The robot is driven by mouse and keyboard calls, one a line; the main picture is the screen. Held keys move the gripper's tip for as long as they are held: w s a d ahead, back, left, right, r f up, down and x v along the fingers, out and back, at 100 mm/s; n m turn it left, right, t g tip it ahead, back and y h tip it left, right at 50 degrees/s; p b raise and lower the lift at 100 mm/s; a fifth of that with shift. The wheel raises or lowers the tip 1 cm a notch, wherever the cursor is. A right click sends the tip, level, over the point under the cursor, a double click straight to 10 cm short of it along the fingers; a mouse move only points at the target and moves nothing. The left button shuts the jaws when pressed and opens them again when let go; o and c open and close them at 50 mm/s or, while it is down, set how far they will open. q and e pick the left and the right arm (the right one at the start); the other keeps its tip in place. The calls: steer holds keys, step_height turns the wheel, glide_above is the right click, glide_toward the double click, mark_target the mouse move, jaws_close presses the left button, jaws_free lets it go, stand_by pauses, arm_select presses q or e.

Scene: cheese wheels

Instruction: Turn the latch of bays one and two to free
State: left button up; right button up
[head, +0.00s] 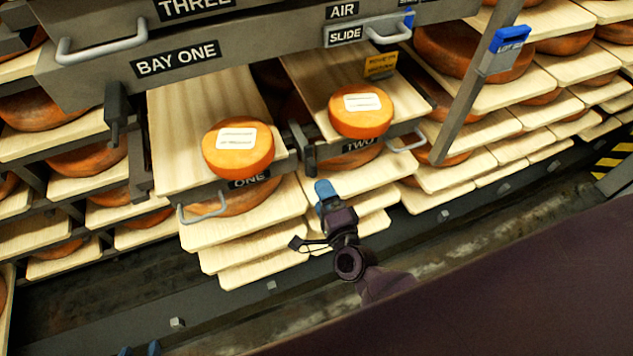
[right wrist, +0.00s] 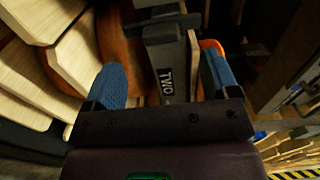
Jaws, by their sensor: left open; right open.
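Bay one (head: 165,60) has a board labelled ONE (head: 250,182) with an orange cheese wheel (head: 238,155) on it. Bay two has a board labelled TWO (head: 360,146) with another wheel (head: 361,122). A dark upright bar (head: 115,105), apparently bay one's latch, stands left of its board. A similar bar (head: 301,148) stands left of board two. My right gripper (head: 325,190) is just below that bar. In the right wrist view its blue fingers are open, with the TWO label (right wrist: 166,80) and a dark bar (right wrist: 160,33) between them; contact is unclear. My left gripper (head: 140,348) barely shows at the bottom edge.
Racks of cheese wheels on pale boards surround the bays. Grey handles (head: 203,208) (head: 407,141) project from the board fronts. A slanted grey post (head: 470,90) with a blue tag (head: 507,47) stands at right. The floor channel in front looks clear.

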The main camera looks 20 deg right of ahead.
steer(key=shift+s, duration=1.55)
